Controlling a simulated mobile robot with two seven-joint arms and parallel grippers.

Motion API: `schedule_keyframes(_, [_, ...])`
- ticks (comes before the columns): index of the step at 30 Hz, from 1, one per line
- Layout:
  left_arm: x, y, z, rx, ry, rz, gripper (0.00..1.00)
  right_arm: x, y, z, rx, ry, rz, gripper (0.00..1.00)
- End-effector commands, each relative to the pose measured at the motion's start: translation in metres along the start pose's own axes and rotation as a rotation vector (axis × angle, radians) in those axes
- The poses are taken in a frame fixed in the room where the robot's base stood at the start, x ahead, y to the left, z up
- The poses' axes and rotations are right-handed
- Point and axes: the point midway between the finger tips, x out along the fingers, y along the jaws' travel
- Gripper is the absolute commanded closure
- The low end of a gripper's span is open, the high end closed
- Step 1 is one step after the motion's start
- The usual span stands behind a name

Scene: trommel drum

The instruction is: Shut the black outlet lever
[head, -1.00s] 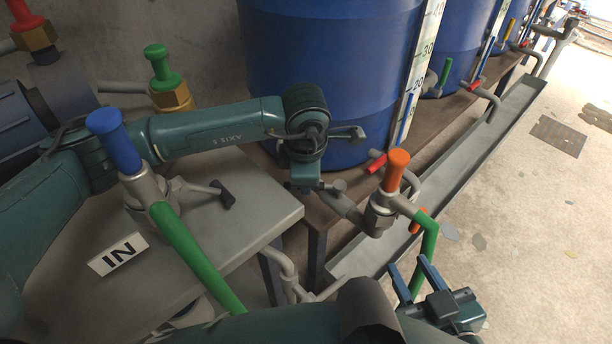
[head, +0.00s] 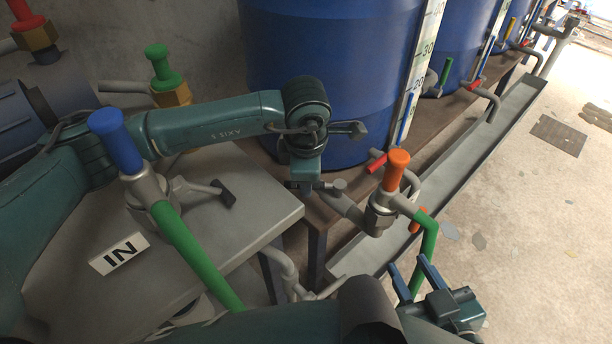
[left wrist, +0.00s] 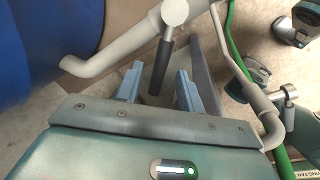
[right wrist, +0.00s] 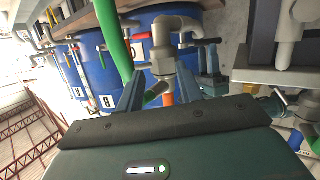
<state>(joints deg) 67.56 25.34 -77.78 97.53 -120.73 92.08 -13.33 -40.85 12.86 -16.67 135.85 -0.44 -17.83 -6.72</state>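The black lever (left wrist: 160,68) hangs from a grey round valve body (left wrist: 174,12) in the left wrist view. My left gripper (left wrist: 158,88) is open, with one finger on each side of the lever's lower part; I cannot tell whether either finger touches it. In the head view my left gripper (head: 312,187) is beside the large blue tank, and I cannot make out this lever there. My right gripper (head: 416,279) is open and empty below the orange-handled valve (head: 396,170); its open fingers also show in the right wrist view (right wrist: 158,92).
A green pipe (head: 428,250) runs close to my right gripper.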

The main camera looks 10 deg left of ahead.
Motion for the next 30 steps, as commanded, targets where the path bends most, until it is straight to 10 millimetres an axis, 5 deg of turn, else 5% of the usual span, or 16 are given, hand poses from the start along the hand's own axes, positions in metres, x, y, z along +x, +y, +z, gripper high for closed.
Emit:
schedule_keyframes(15, [-0.106, 0.001, 0.0, 0.0, -0.001, 0.002, 0.62, -0.008, 0.0, -0.004, 0.047, -0.093, -0.011, 0.64])
schedule_keyframes(30, [-0.12, 0.0, 0.0, 0.0, 0.001, 0.0, 0.65, -0.011, 0.002, -0.004, 0.055, -0.088, -0.003, 0.64])
